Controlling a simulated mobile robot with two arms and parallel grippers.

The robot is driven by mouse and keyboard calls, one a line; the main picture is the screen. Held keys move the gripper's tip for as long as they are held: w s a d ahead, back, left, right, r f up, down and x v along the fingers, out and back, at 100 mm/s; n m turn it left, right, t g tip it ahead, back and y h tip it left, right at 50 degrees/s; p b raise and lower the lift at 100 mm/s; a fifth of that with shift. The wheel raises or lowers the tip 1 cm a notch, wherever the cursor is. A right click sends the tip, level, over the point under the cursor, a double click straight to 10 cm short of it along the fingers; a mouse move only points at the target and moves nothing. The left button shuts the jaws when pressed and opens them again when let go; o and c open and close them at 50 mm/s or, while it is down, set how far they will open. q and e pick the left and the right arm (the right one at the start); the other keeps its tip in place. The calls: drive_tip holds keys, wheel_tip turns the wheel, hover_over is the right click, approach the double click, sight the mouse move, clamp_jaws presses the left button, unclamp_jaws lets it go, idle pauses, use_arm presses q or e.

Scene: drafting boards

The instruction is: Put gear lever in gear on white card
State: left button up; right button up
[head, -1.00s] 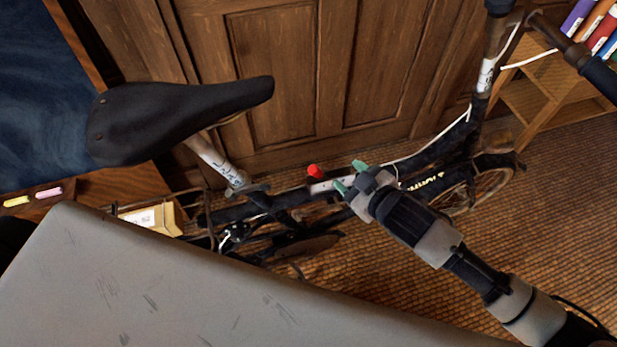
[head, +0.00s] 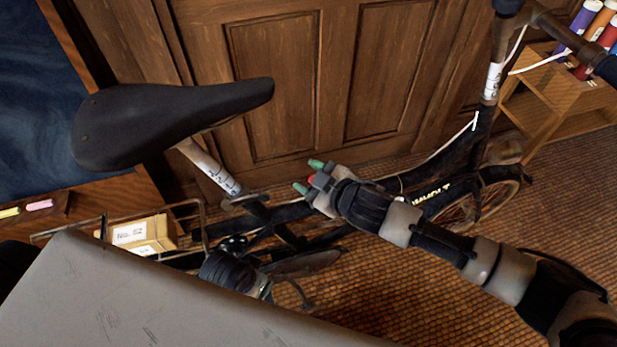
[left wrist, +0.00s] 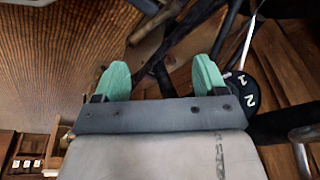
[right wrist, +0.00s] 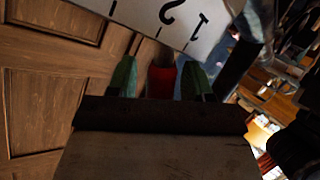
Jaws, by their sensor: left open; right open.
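The gear lever's red knob (head: 312,180) shows at the bicycle's top tube. My right gripper (head: 308,175) is open with its green fingertips either side of the knob. In the right wrist view the red knob (right wrist: 161,82) stands between the open fingers, and the white card (right wrist: 145,18) with "2" and "1" upside down lies beyond it. The card is hidden in the head view, and I cannot tell which mark the lever points to. My left gripper (left wrist: 160,68) is open and empty, low by the bicycle's frame.
A black round dial (left wrist: 245,92) marked "1" and "2" is beside the left gripper's right finger. The bicycle's saddle (head: 175,115) and a rear rack with a box (head: 140,232) stand left. A grey board (head: 150,305) fills the front left. A wooden panelled wall (head: 300,70) is behind.

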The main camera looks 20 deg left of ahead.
use_arm(q)
drive_tip(key=shift+r, duration=0.35)
use_arm(e)
drive_tip(key=shift+w+a+f, duration=0.1)
drive_tip(key=shift+w+a, duration=0.05)
drive_tip(key=shift+a, duration=0.15)
drive_tip(key=shift+c, duration=0.5)
clamp_jaws()
